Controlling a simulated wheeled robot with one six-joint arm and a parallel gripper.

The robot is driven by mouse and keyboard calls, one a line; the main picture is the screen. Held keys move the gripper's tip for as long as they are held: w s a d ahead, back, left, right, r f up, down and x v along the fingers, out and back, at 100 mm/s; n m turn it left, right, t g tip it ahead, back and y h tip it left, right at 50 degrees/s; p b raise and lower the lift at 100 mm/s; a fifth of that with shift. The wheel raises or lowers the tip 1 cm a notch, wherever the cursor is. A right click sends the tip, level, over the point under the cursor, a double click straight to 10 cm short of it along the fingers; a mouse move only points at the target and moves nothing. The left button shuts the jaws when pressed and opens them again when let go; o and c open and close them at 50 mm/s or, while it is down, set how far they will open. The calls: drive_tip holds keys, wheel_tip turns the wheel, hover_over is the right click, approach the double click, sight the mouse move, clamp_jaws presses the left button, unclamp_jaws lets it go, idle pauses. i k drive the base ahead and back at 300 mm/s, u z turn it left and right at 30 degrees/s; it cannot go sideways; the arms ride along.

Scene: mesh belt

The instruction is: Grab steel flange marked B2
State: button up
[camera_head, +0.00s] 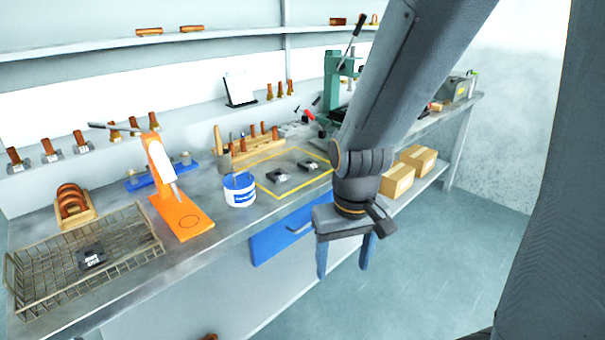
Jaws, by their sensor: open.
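Two small dark metal pieces with pale marks lie inside a yellow outline on the bench: a left one (277,175) and a right one (309,165). A third dark piece with white lettering (92,257) lies in the wire mesh basket (140,222) at the far left. The lettering is too small to read, so I cannot tell which is the flange marked B2. My gripper (343,268) is open and empty, with blue fingers pointing down. It appears in front of the bench, to the right of the blue drawer, apart from all the pieces.
A blue and white tub (239,190) stands left of the yellow outline. An orange lever press (178,205) stands between tub and basket. A wooden rack of handled tools (255,147) is behind the outline, and a green press (338,80) behind right. Cardboard boxes (397,181) sit lower right.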

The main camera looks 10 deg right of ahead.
sight(308, 164)
drive_tip(key=z, duration=1.45)
drive_tip(key=k, duration=0.5)
drive_tip(key=u, duration=1.7)
drive_tip(key=i, duration=1.5)
